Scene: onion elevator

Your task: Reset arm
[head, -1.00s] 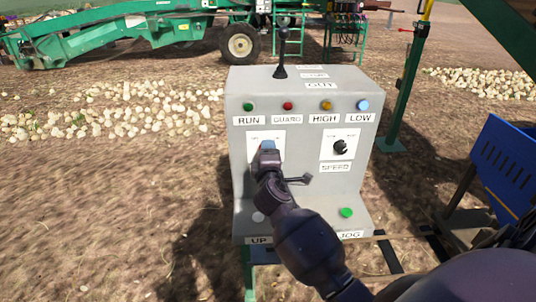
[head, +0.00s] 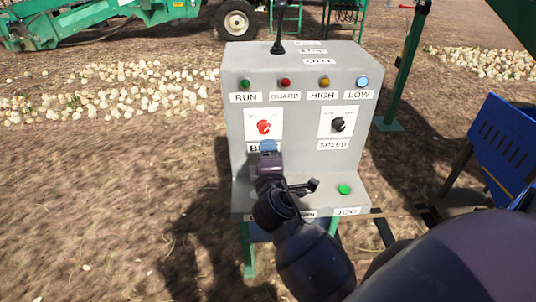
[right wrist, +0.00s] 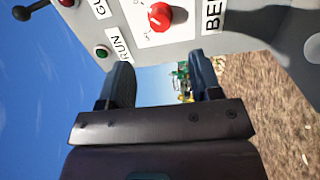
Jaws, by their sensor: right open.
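My right gripper (head: 268,147) is in front of the lower face of a grey control box (head: 295,165), below a red rotary knob (head: 264,127). In the right wrist view the two fingers (right wrist: 165,82) stand apart with nothing between them, and the red knob (right wrist: 160,17) shows beyond them. The label under the knob is partly hidden by the gripper. A black speed knob (head: 338,124) sits to the right on the same face. My left gripper is not in view.
A black lever (head: 278,40) stands on top of the box. Coloured lamps and a green button (head: 344,189) are on its front and ledge. A green post (head: 405,70) and a blue slatted panel (head: 505,150) are at the right. Onions lie on the soil.

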